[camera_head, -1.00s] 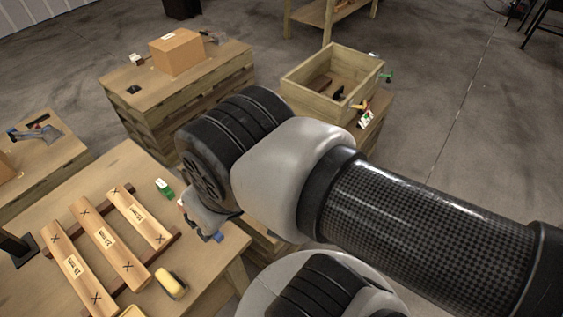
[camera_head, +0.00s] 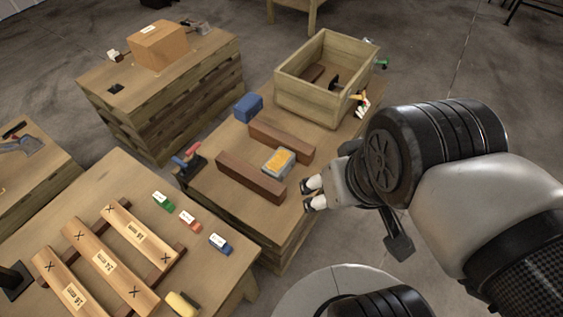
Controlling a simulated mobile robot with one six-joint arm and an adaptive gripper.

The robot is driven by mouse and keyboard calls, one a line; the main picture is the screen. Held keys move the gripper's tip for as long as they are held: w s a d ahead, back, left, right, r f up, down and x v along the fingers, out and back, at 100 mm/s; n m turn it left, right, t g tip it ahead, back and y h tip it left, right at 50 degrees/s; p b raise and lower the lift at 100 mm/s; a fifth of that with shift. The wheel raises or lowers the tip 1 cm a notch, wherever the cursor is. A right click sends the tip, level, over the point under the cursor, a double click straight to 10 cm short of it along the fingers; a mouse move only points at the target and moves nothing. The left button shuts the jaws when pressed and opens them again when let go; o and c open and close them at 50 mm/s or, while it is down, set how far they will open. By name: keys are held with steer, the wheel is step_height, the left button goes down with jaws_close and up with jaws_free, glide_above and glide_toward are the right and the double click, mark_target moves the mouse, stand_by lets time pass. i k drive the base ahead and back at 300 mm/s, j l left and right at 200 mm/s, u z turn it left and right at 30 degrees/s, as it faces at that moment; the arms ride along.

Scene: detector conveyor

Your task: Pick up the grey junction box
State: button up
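A small grey box with an orange-yellow top (camera_head: 278,162) lies between two dark brown bars on the middle wooden table (camera_head: 222,143). It is the closest match I see to the grey junction box, though its top is not grey. My gripper (camera_head: 311,194) is to its right and nearer the camera, close to the right end of the front brown bar (camera_head: 250,178). Its two pale fingertips are apart with nothing between them. Whether the gripper touches the bar or table edge cannot be told.
A wooden crate (camera_head: 295,95) stands behind, with dark items inside. A blue block (camera_head: 248,107) and the rear brown bar (camera_head: 282,141) lie nearby. A red-and-blue-handled tool (camera_head: 188,161) is at the left edge. The front-left table holds labelled planks (camera_head: 103,262) and small coloured blocks.

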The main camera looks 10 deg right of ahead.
mark_target(280, 164)
steer(key=i+l+u, duration=0.4)
steer(key=i+l, duration=0.25)
steer(key=i, duration=0.05)
